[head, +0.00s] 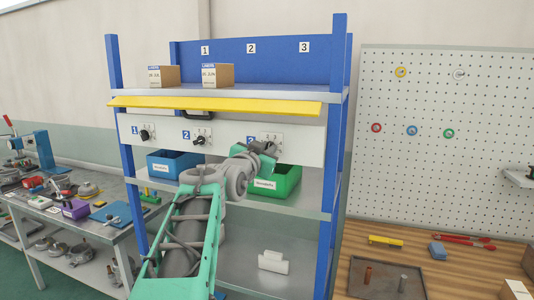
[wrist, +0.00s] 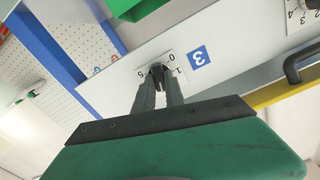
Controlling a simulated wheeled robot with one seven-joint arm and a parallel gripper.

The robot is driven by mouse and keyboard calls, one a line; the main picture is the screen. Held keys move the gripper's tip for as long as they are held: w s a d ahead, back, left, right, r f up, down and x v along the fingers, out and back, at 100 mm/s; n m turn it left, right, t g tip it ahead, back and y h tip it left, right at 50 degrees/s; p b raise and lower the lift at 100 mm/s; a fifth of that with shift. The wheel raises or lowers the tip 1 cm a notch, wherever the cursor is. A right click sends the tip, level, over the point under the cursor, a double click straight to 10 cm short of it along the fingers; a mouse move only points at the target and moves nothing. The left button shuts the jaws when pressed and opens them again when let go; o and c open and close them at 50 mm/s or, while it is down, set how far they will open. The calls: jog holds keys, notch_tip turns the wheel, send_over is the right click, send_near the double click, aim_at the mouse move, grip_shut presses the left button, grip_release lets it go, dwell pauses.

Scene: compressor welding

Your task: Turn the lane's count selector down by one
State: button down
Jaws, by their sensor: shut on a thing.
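The lane 3 count selector is a small dark knob (wrist: 156,68) on a white plate (wrist: 168,66) with printed numbers, beside a blue "3" label (wrist: 198,57). In the wrist view my gripper (wrist: 158,76) has both fingers closed on this knob, covering most of it and its pointer. Digits 0, 1 and 5 show around it. In the head view my gripper (head: 266,151) is at the lane 3 end of the white panel (head: 228,136) and hides the knob. The selectors of lane 1 (head: 145,134) and lane 2 (head: 199,140) stand free to the left.
A yellow flap (head: 215,105) juts out just above the panel. A blue bin (head: 172,165) and a green bin (head: 285,184) sit below it. Two cartons, one on the left (head: 163,76) and one further right (head: 217,75), stand on the top shelf. Blue posts (head: 337,130) frame the rack.

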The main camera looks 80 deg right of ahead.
jog(key=shift+w+n+b, duration=0.15)
jog(key=shift+n+b, duration=2)
jog(key=shift+n, duration=1.55)
jog(key=c, duration=1.4)
grip_release()
jog(key=a+b, duration=0.2)
jog(key=a, duration=0.5)
jog(key=shift+w+a+b, duration=0.3)
jog(key=shift+w+a, duration=0.05)
jog(key=shift+a, duration=0.05)
